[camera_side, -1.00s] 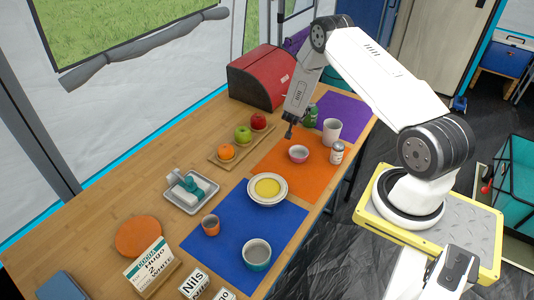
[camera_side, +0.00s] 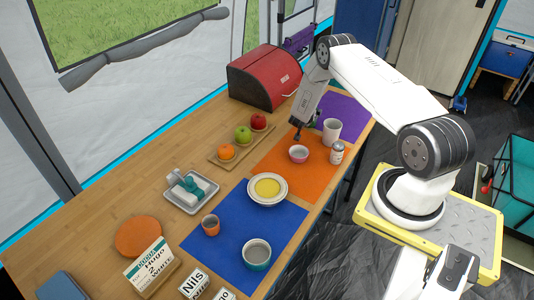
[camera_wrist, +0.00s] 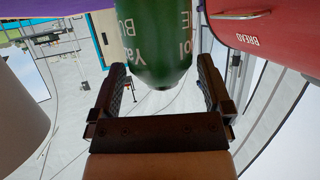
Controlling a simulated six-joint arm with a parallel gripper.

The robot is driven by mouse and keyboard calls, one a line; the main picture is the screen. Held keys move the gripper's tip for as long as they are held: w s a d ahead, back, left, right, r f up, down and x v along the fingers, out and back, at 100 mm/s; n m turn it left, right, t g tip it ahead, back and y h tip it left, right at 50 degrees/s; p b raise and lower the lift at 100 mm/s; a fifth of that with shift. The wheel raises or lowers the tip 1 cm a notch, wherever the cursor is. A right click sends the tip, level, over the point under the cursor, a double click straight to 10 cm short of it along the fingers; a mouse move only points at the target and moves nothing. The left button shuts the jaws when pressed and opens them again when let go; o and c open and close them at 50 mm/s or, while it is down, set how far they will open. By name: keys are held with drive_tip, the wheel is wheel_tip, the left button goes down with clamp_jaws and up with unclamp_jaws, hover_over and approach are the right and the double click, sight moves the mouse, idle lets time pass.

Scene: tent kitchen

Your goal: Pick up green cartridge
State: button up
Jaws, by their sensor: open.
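The green cartridge (camera_wrist: 155,40) is a dark green rounded cylinder with white lettering, close up at the top middle of the wrist view. My gripper (camera_wrist: 161,78) is open, with one dark finger on each side of the cartridge's near end. I cannot tell how deep the cartridge sits between the fingers, and no grip on it shows. In the side view my gripper (camera_side: 297,136) is low over the back of the orange mat (camera_side: 270,150). The arm hides most or all of the cartridge there.
A fruit board (camera_side: 217,158) lies left.

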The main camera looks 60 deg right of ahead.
drive_tip(key=shift+x, duration=1.2)
drive_tip(key=shift+c, duration=0.2)
drive_tip(key=c, duration=1.2)
drive_tip(key=shift+o, duration=0.2)
drive_tip(key=shift+r, duration=0.15)
drive_tip(key=shift+r, duration=0.75)
drive_tip(key=s+a+r, duration=0.9)
drive_tip(key=s+r, duration=0.1)
drive_tip(key=r, duration=0.1)
drive_tip(key=shift+s+r, duration=0.15)
drive_tip(key=shift+s, duration=0.1)
